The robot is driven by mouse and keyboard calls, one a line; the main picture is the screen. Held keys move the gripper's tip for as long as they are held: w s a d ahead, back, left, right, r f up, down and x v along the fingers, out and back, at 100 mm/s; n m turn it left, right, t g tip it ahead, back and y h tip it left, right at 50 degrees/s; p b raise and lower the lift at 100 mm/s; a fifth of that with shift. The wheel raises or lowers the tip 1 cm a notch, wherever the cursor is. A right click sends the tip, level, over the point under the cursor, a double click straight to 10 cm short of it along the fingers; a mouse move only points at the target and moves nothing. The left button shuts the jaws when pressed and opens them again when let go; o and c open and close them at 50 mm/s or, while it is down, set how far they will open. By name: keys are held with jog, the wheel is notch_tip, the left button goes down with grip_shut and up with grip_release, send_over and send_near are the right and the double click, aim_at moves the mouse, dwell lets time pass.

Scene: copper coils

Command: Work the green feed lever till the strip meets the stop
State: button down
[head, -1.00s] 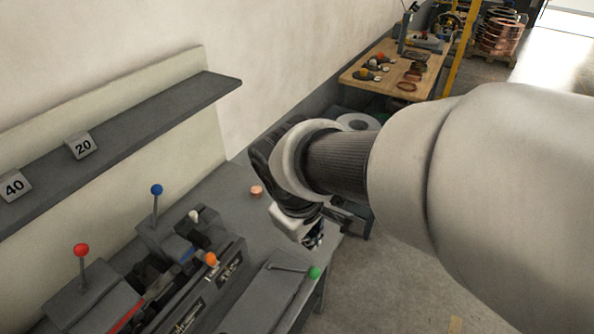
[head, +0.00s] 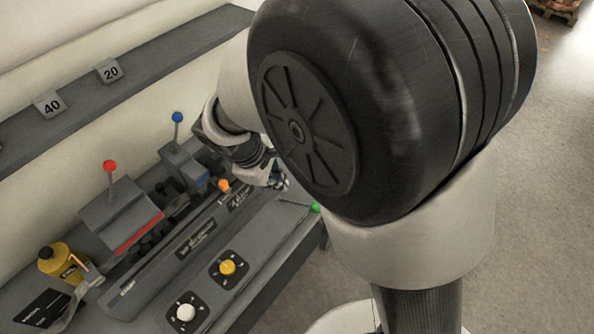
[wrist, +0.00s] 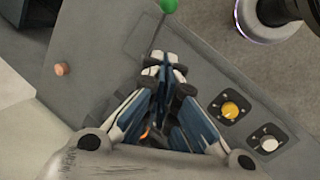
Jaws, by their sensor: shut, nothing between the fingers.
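The green feed lever has a round green knob (head: 315,207) on a thin rod that lies low over the bench's right end. In the wrist view the green knob (wrist: 168,6) is at the top edge, and its rod runs down toward my fingertips. My gripper (head: 277,181) is over the bench between the orange knob and the green lever. In the wrist view my gripper (wrist: 166,62) is shut and empty, its tips close to the rod's lower end. I cannot tell whether they touch it. The strip and the stop cannot be made out; my arm hides part of the machine.
The machine carries a red-knobbed lever (head: 110,166), a blue-knobbed lever (head: 178,117) and an orange knob (head: 224,185). A yellow dial (head: 227,267) and a white dial (head: 186,312) sit in front. A yellow bottle (head: 58,262) stands at left. A small copper-coloured piece (wrist: 62,68) lies on the bench.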

jog(key=d+b+x, duration=0.2)
jog(key=b+x, duration=0.1)
jog(key=x, duration=0.9)
jog(key=shift+s+d, duration=0.35)
jog(key=shift+d, duration=0.15)
jog(key=shift+f, duration=0.15)
